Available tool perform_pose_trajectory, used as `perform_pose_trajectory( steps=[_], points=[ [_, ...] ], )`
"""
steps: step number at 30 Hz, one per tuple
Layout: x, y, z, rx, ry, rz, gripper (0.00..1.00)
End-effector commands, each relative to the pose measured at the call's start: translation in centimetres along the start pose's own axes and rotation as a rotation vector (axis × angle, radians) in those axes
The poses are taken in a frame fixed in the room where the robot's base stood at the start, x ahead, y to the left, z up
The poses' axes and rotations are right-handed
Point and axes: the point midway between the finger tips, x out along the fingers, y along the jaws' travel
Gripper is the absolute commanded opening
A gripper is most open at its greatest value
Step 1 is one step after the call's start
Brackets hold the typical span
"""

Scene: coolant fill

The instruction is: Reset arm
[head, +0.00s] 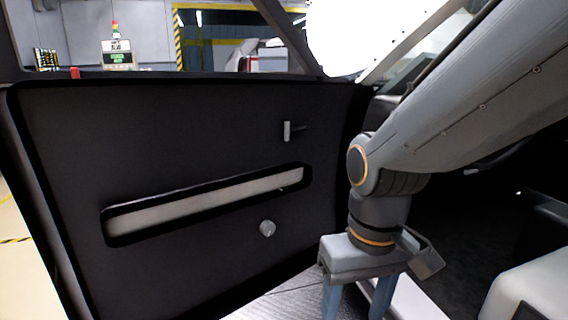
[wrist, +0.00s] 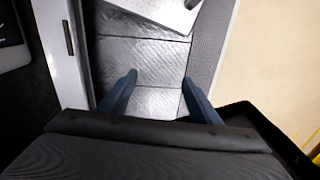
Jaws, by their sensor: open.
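My gripper (head: 357,300) hangs at the end of my grey arm in the head view, pointing down beside the open car door. Its fingertips are cut off by the lower picture edge there. In the wrist view my gripper (wrist: 158,82) shows two blue fingers spread apart with nothing between them. Below it lies a grey metallic tiled surface (wrist: 150,62).
The dark inner door panel (head: 190,130) fills the left, with a door handle (head: 288,131), a pale pocket slot (head: 205,203) and a round knob (head: 267,228). A light seat (head: 535,292) is at lower right. Bare pale floor (wrist: 275,60) lies outside.

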Motion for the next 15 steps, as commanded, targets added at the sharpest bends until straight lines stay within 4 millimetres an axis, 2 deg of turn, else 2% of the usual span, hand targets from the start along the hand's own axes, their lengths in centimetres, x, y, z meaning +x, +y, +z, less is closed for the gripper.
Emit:
perform_pose_trajectory(
  steps=[10,15],
  points=[
    [-3.6,2.0,0.3,0.077,-0.002,0.016,0.57],
    [-6.1,3.9,0.8,0.135,-0.004,0.028,0.57]
  ],
)
